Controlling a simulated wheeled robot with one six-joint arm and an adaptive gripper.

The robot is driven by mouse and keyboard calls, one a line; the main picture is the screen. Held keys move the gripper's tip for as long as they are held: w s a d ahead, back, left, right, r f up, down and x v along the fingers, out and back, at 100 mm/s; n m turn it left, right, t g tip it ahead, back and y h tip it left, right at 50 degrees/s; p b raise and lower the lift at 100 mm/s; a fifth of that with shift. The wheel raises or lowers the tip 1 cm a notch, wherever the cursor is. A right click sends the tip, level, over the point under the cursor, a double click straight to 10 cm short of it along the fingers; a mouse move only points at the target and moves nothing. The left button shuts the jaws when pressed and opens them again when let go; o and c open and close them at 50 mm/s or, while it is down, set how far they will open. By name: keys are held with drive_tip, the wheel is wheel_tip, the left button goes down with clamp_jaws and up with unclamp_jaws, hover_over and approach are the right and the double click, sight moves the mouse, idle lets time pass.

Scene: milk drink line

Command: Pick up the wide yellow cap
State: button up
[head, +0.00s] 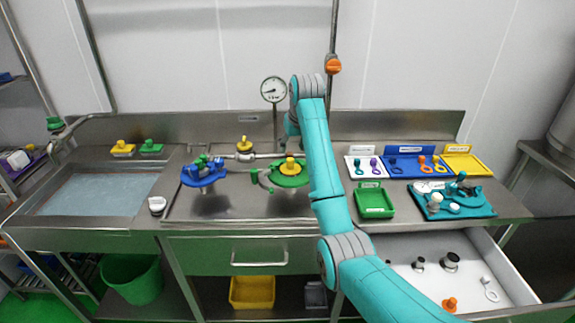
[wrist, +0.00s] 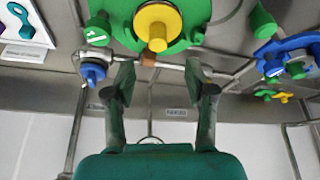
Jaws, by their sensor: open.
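A wide yellow cap (wrist: 152,22) with a round knob sits on a green plate (wrist: 120,33) at the top of the wrist view. In the head view the yellow cap (head: 290,166) stands on the green plate (head: 287,181), just left of my arm. My gripper (wrist: 158,80) is open and empty, its two fingers apart below the cap in the wrist picture and not touching it. In the head view my gripper is hidden behind my arm. Other yellow caps show on the back pipe (head: 244,144) and at the left sink rim (head: 122,148).
A blue plate (head: 203,177) with green and blue knobs stands left of the green plate. A pressure gauge (head: 273,90) rises behind. A green tray (head: 374,201) and a teal tray (head: 452,203) lie right of my arm, above an open drawer (head: 400,257).

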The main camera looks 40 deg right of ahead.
sight(290, 159)
drive_tip(key=shift+x, duration=4)
drive_tip(key=shift+d, duration=0.1)
clamp_jaws()
